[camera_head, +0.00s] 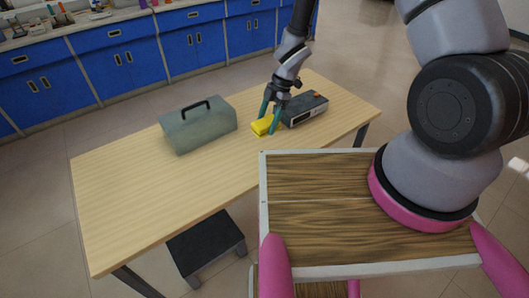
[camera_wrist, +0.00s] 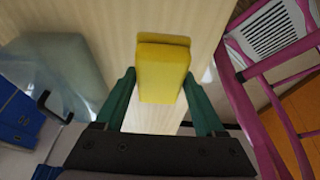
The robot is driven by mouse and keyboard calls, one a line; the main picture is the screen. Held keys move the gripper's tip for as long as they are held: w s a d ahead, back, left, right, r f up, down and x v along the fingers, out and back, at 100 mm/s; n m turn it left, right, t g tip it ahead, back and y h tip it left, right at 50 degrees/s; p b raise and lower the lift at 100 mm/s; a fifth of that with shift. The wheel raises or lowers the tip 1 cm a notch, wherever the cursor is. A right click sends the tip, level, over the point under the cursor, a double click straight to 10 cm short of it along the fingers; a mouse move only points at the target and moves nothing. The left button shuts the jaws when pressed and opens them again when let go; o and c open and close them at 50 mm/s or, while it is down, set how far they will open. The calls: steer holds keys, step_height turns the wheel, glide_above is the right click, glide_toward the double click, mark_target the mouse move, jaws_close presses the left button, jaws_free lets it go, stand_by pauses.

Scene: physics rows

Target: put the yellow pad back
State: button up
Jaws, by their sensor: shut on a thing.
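The yellow pad (camera_head: 261,126) is at the table's far side in the head view, between the green fingers of my gripper (camera_head: 270,115). In the wrist view the yellow pad (camera_wrist: 162,72) sits between both fingertips of my gripper (camera_wrist: 159,78), which is shut on it. A narrow yellow strip shows at the pad's far end; I cannot tell whether it is part of the same pad. The pad is over the wooden table (camera_head: 160,190), on or just above its top; I cannot tell whether it touches. The fingers hide part of the pad in the head view.
A grey-green toolbox (camera_head: 198,128) with a black handle stands left of the pad. A dark box (camera_head: 305,110) with orange on top lies close to its right. The table's near left part is bare. A black stool (camera_head: 207,245) stands below. Blue cabinets (camera_head: 110,58) line the back.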

mark_target(265, 134)
steer(key=shift+s+a+r, duration=0.1)
steer(key=shift+s+a, duration=0.15)
steer(key=shift+s, duration=0.15)
steer(key=shift+g, duration=0.3)
step_height(265, 134, down, 5)
steer(key=shift+s+a+f, duration=0.1)
steer(key=shift+s, duration=0.05)
steer(key=shift+f, duration=2.25)
steer(key=o, duration=1.2)
steer(key=shift+c, duration=0.2)
steer(key=v, duration=1.2)
steer(key=shift+r, duration=0.1)
